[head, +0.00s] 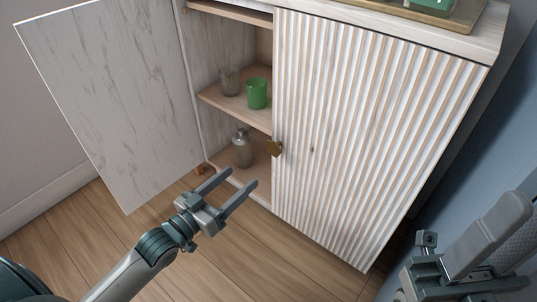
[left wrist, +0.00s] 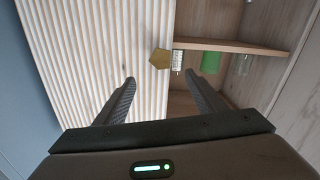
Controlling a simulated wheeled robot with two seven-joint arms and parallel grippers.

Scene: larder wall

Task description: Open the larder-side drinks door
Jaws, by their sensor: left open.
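The cabinet has two doors. The left door (head: 115,95), pale and smooth inside, stands swung wide open to the left. The fluted right door (head: 375,130) looks shut; it also fills the left part of the left wrist view (left wrist: 110,50). A brass knob (head: 274,148) sits at the fluted door's left edge and also shows in the left wrist view (left wrist: 160,58). My left gripper (head: 242,176) is open and empty, in front of the cabinet, its fingers pointing toward the knob without touching it. My right arm's end (head: 475,250) is at the lower right; its jaws are unclear.
The open left half holds a green cup (head: 258,93) and a clear glass (head: 231,80) on a shelf, and a grey bottle (head: 242,148) below. A tray (head: 440,12) lies on the cabinet top. Wooden floor (head: 240,260) in front is clear. A blue wall (head: 470,150) is at right.

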